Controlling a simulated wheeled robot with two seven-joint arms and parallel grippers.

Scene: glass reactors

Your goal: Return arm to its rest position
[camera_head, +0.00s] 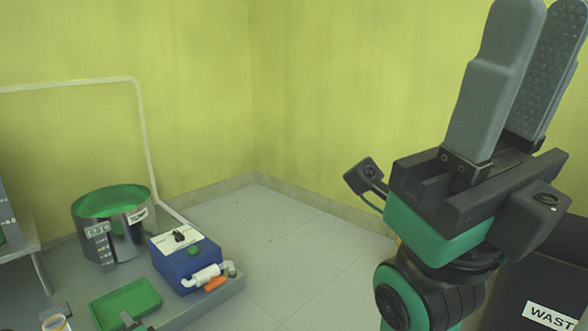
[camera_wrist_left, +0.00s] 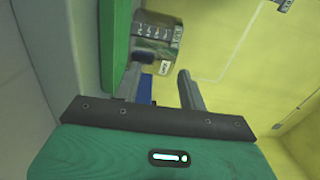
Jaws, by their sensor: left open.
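My right gripper (camera_head: 535,15) stands large at the right of the head view, fingers pointing up. A textured inner pad shows on its rear finger, with the fingers apart and nothing visible between them. In the left wrist view my left gripper (camera_wrist_left: 163,76) is open, with no object seen held between its fingers. A shiny container with dark label marks (camera_wrist_left: 158,40) shows beyond the fingers. I cannot clearly make out the left gripper in the head view; small grey parts at the bottom left edge are too cut off to tell.
A metal vessel with a green top (camera_head: 112,215), a blue box (camera_head: 186,258) and a green tray (camera_head: 124,303) stand at left. A dark bin labelled WAST (camera_head: 550,316) is behind my right arm. Clear floor (camera_head: 290,245) lies between, against yellow walls.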

